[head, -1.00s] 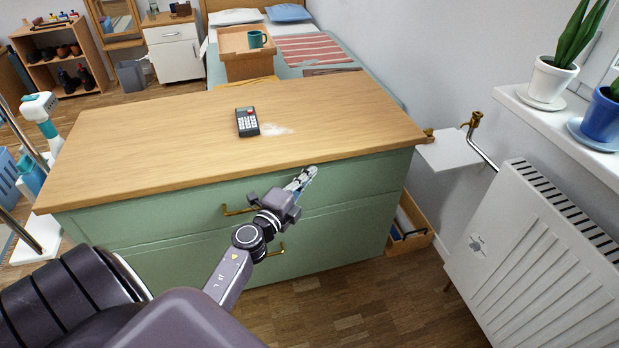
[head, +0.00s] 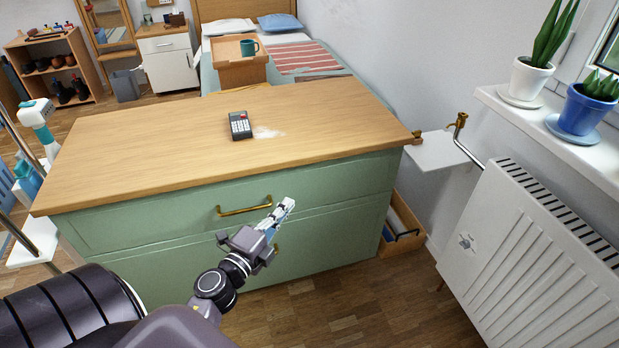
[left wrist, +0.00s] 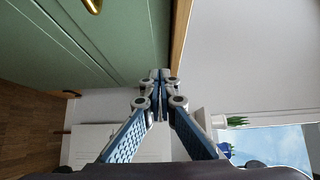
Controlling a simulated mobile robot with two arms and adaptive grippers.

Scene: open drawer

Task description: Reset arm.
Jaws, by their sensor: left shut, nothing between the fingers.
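My left gripper (head: 284,208) is in front of the green dresser (head: 130,222), to the right of the upper drawer's brass handle (head: 245,209). Its fingers are shut and empty, and they meet in the middle of the left wrist view (left wrist: 158,80). Both dresser drawers look closed. The lower drawer's handle is mostly hidden behind my gripper. In the left wrist view a brass handle (left wrist: 92,5) shows at the top edge, apart from the fingers. My right gripper is not in view.
A calculator (head: 239,125) lies on the wooden dresser top (head: 150,150) beside a whitish patch. A white radiator (head: 535,250) stands at the right, below a sill with potted plants. A low wooden box (head: 405,240) sits on the floor at the dresser's right side. Wood floor in front is clear.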

